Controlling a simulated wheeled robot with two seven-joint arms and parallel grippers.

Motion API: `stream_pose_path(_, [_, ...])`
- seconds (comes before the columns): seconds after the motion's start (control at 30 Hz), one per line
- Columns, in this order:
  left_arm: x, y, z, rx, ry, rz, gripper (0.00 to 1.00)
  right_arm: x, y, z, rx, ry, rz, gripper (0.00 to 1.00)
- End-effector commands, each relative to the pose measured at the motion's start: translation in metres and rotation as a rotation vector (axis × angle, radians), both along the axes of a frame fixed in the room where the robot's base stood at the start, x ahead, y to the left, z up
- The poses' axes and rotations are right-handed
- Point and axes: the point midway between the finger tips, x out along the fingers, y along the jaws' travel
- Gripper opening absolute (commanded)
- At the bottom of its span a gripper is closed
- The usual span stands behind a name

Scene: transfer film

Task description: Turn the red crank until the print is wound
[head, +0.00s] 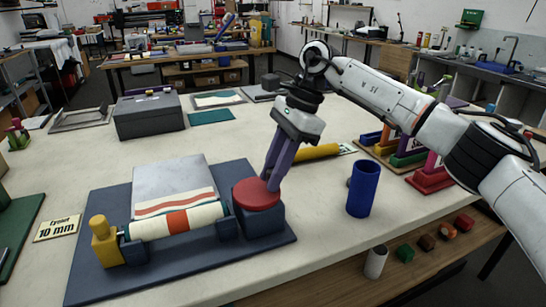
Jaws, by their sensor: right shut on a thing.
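The red crank (257,195) is a round red disc on top of a dark blue block, at the right end of a roller device on a dark blue base (200,272). My right gripper (270,183) reaches down from above, its purple fingers shut on the crank; the exact grip point is partly hidden by the fingers. The print (177,222), cream with red-orange bands, lies wrapped on the roller left of the crank. A pale grey sheet or plate (172,176) extends behind it. A yellow knob (103,240) stands at the roller's left end. My left gripper is not in view.
A blue cup (363,188) stands right of the crank. A yellow roll (317,152) lies behind it, and coloured squeegee-like tools (430,172) stand in a rack at right. A grey box (149,116) and a "10 mm" card (57,231) are at left. The table's front edge is near.

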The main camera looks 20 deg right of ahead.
Motion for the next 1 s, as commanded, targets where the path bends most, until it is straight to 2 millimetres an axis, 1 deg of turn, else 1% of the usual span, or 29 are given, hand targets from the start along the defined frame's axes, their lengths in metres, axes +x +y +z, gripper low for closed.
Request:
stream_pose_path(0.03, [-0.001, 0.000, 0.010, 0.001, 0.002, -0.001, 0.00, 0.001, 0.000, 0.005, 0.001, 0.002, 0.030, 0.00])
stream_pose_path(0.33, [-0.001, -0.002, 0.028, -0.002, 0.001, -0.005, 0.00, 0.006, 0.000, 0.002, 0.000, -0.001, 0.158, 0.00])
stream_pose_path(0.57, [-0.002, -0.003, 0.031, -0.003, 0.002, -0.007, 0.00, 0.007, -0.001, 0.001, -0.001, -0.001, 0.191, 0.00])
stream_pose_path(0.9, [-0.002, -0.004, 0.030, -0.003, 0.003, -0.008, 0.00, 0.007, -0.001, 0.000, -0.002, -0.003, 0.194, 0.00])
stream_pose_path(0.93, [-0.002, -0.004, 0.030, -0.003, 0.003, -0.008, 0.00, 0.007, -0.001, 0.000, -0.002, -0.003, 0.194, 0.24])
stream_pose_path(1.0, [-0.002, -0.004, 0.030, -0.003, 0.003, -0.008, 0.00, 0.007, -0.001, 0.000, -0.002, -0.002, 0.193, 0.36])
